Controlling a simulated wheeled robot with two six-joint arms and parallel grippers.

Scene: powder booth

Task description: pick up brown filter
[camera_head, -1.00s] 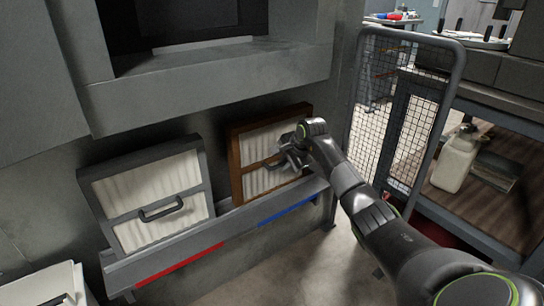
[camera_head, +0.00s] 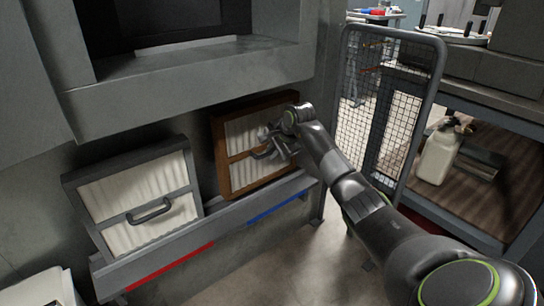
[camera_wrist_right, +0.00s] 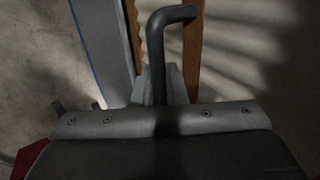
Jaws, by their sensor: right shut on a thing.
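The brown filter (camera_head: 222,160) has a brown frame and white pleats and leans upright on the rack against the booth wall in the head view. My right gripper (camera_head: 268,147) is at its front, shut on its dark handle. In the right wrist view the handle (camera_wrist_right: 172,18) rises between the fingers (camera_wrist_right: 160,88), with the brown frame (camera_wrist_right: 192,45) and pale pleats behind it. The fingertips are partly hidden by the handle and shadow. My left gripper is not in view.
A grey-framed filter (camera_head: 140,200) with a dark handle stands left on the same rack (camera_head: 215,228), above a red strip (camera_head: 170,267); a blue strip (camera_head: 277,208) is under the brown filter. A mesh gate (camera_head: 385,110) and a shelf with a white jug (camera_head: 438,155) stand right.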

